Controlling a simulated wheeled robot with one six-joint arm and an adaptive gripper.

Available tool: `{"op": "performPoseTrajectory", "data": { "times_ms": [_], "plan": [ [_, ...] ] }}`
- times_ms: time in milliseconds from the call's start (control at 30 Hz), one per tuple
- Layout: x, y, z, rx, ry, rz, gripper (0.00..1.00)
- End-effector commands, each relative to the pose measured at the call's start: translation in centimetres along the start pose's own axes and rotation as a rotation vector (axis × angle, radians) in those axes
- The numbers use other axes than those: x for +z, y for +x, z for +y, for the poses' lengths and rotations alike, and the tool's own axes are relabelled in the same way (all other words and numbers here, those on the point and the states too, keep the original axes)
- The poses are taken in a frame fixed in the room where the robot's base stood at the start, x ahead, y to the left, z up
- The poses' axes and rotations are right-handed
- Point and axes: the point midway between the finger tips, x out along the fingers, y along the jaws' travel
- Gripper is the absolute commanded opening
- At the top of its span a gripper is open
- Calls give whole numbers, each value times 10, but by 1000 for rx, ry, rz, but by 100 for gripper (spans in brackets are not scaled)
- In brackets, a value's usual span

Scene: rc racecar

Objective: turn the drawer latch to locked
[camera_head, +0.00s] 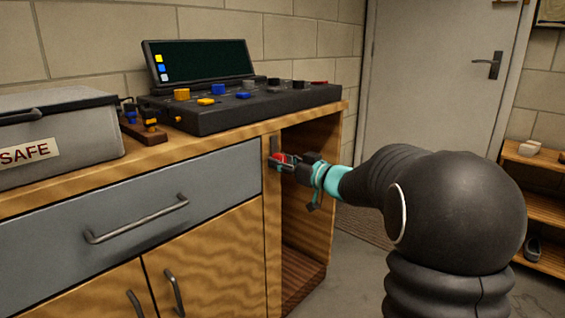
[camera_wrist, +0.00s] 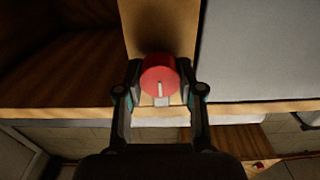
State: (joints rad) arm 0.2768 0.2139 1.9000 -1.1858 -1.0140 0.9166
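The drawer latch is a round red knob (camera_wrist: 160,75) with a pale line on its face, on a wooden post (camera_wrist: 158,28) beside the grey drawer. In the wrist view the line runs close to upright, with a small pale plate (camera_wrist: 162,102) at its end. My gripper (camera_wrist: 160,67) has one finger on each side of the knob, very close to it. I cannot tell if both fingers press on it. In the head view the knob (camera_head: 278,158) is partly hidden by my gripper (camera_head: 284,163). The grey drawer (camera_head: 120,190) with its bar handle looks shut.
A black control console (camera_head: 240,115) with coloured knobs stands on the wooden bench above. A grey box marked SAFE (camera_head: 60,125) is at the left. An open compartment (camera_head: 305,225) lies right of the post. A shelf (camera_head: 540,205) stands far right.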

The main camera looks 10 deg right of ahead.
Motion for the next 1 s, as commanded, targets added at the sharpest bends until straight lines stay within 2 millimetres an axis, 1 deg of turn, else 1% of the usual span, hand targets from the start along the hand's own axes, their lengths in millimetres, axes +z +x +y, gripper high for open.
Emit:
{"op": "performPoseTrajectory", "data": {
  "times_ms": [33, 67, 100, 267, 467, 667, 1000],
  "plan": [
    [0, 0, 0, 1, 0, 0, 13],
    [0, 0, 0, 1, 0, 0, 5],
    [0, 0, 0, 1, 0, 0, 3],
    [0, 0, 0, 1, -6, 0, 3],
    [0, 0, 0, 1, -60, 1, 3],
    [1, 0, 0, 2, -186, 1, 3],
    [2, 0, 0, 3, -500, 1, 3]
  ]
}}
